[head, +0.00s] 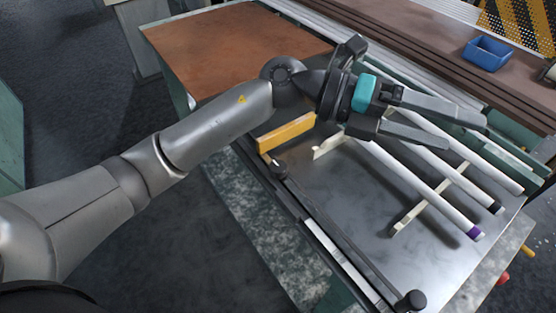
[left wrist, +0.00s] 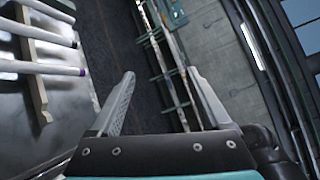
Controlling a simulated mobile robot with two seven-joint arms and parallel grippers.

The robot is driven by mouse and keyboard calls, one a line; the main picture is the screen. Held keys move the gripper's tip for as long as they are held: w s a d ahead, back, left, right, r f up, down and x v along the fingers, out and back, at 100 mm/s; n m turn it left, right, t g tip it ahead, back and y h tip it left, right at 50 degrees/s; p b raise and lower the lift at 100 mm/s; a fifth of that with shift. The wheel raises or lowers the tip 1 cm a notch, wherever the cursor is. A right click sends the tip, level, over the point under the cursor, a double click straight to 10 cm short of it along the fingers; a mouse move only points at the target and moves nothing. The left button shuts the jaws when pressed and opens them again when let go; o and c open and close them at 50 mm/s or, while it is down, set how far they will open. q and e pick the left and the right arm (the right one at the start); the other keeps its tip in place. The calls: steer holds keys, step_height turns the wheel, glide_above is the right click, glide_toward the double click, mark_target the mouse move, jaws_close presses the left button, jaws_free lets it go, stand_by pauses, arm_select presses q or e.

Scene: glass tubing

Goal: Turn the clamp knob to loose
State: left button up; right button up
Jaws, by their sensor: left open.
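Two black knobs sit at the ends of a dark rail along the table's near left edge: one (head: 280,168) near the yellow block and one (head: 411,300) at the bottom. I cannot tell which is the clamp knob, or how it is set. My left gripper (head: 467,131) is open and empty, reaching over the glass tubes, apart from both knobs. In the left wrist view its two fingers (left wrist: 160,74) are spread with nothing between them. My right gripper is not in view.
White tubes with purple (head: 474,232) and black ends lie on notched cream supports (head: 408,216) over the metal plate (head: 365,215). A yellow block (head: 286,132) stands at the plate's left. A blue bin (head: 486,54) is at the back. A red knob (head: 502,278) is at right.

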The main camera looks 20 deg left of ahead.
arm_select(q)
steer(key=w+a+f+m+y, duration=0.2)
steer(key=a+f+y, duration=0.2)
steer(key=f+y, duration=0.25)
steer(key=n+y, duration=0.1)
steer(key=y, duration=0.9)
glide_toward(278, 166)
steer(key=shift+t, duration=0.3)
steer(key=f, duration=0.8)
steer(key=shift+s+d+f, duration=0.2)
steer(key=shift+s+f, duration=0.1)
steer(key=shift+f, duration=0.05)
steer(key=shift+c, duration=0.3)
jaws_close()
